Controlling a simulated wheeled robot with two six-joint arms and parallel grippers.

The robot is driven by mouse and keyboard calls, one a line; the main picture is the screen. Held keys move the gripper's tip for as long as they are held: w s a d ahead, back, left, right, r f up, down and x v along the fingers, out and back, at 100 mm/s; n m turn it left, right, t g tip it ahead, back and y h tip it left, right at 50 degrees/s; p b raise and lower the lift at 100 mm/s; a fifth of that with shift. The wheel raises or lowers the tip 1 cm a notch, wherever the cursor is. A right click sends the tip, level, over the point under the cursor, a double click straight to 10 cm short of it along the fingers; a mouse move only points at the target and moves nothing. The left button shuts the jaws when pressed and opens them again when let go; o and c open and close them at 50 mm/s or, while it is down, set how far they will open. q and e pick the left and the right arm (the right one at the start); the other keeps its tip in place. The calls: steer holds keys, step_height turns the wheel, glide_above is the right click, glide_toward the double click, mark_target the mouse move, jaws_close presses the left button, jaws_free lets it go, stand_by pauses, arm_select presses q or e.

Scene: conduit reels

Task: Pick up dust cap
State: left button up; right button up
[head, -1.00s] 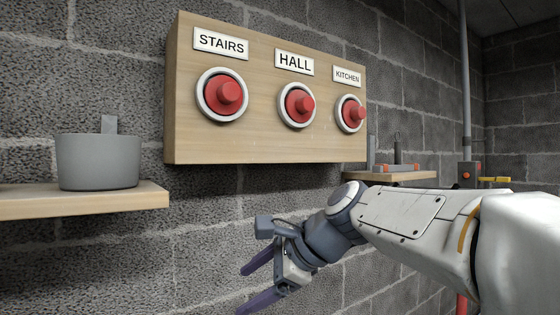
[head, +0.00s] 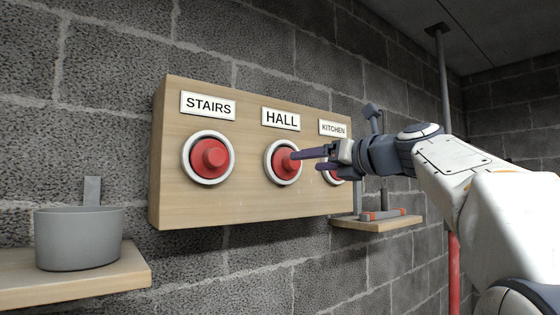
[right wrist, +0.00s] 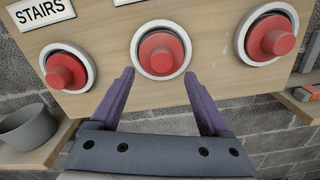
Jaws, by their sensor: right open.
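Three red dust caps with round knobs sit in white rings on a wooden wall board (head: 240,205). The STAIRS cap (head: 208,158) is at left and the HALL cap (head: 282,167) in the middle. The KITCHEN cap (head: 333,178) is partly hidden behind my right gripper (head: 306,161). My right gripper is open and empty, its purple fingers pointing at the board near the HALL cap. In the right wrist view the HALL cap (right wrist: 160,52) lies ahead, centred between the fingertips (right wrist: 158,74) and not gripped. My left gripper is not in view.
A grey bin (head: 80,238) stands on a wooden shelf (head: 130,276) at the lower left. A small shelf (head: 385,224) at right holds a grey-and-orange tool (head: 383,214). A vertical pipe (head: 443,80) runs behind my right arm. The space below the board is clear.

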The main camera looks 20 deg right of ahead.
steer(key=p+x, duration=0.2)
steer(key=x, duration=0.3)
steer(key=shift+d+r, duration=0.15)
jaws_close()
glide_toward(296, 162)
steer(key=s+d+r, duration=0.2)
steer(key=s+r, duration=0.4)
steer(key=r, duration=0.2)
steer(key=v, duration=0.6)
stand_by(1.1)
steer(key=shift+d, duration=0.1)
stand_by(0.4)
